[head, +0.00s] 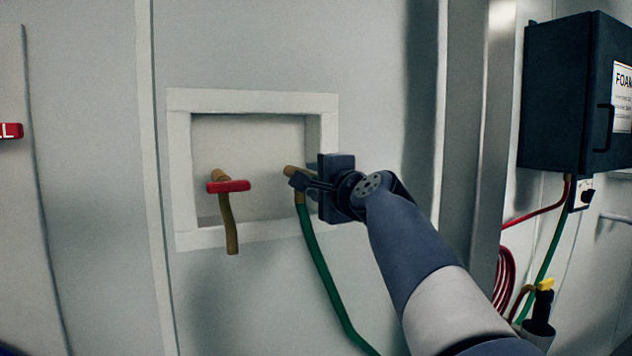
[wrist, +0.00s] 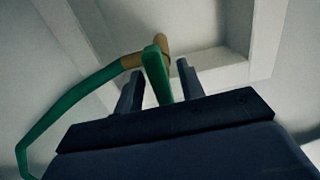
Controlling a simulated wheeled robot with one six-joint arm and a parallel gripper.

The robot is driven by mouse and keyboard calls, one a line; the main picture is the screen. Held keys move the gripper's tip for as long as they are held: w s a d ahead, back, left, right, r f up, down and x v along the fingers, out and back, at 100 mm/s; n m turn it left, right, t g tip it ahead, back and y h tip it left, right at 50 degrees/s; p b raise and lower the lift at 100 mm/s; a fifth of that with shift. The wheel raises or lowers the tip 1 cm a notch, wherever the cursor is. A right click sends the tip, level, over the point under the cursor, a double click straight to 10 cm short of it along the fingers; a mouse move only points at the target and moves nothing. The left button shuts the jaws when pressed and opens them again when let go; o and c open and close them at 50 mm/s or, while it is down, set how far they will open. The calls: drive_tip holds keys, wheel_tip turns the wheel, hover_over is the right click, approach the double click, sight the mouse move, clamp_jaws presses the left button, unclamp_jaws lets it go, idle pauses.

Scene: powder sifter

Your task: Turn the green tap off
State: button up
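The green tap's brass body (head: 293,170) sticks out of the right side of a white wall recess. Its green handle (wrist: 156,72) shows in the wrist view, lying between the two fingers of my gripper (wrist: 160,84). The fingers stand apart on either side of the handle, with a gap visible at the right finger. Whether the left finger touches it I cannot tell. In the head view my gripper (head: 298,182) is at the tap from the right and hides the handle. A green hose (head: 325,275) hangs down from the tap.
A second brass tap with a red handle (head: 229,186) sits left in the same recess, whose white frame (head: 250,101) surrounds both taps. A dark cabinet (head: 560,92) with a red and a green hose below it is at the right.

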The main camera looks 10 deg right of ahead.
drive_tip(key=shift+s, duration=0.1)
drive_tip(key=s+d+b, duration=0.2)
drive_tip(key=s+b, duration=0.1)
drive_tip(key=s, duration=0.7)
drive_tip(key=shift+s, duration=0.2)
drive_tip(key=shift+w, duration=0.15)
drive_tip(key=w+p, duration=0.1)
drive_tip(key=w, duration=0.2)
drive_tip(key=w+a+p, duration=0.1)
drive_tip(key=w, duration=0.3)
drive_tip(key=w+a+p, duration=0.1)
drive_tip(key=w, duration=0.2)
drive_tip(key=shift+w, duration=0.25)
drive_tip(key=shift+s, duration=0.1)
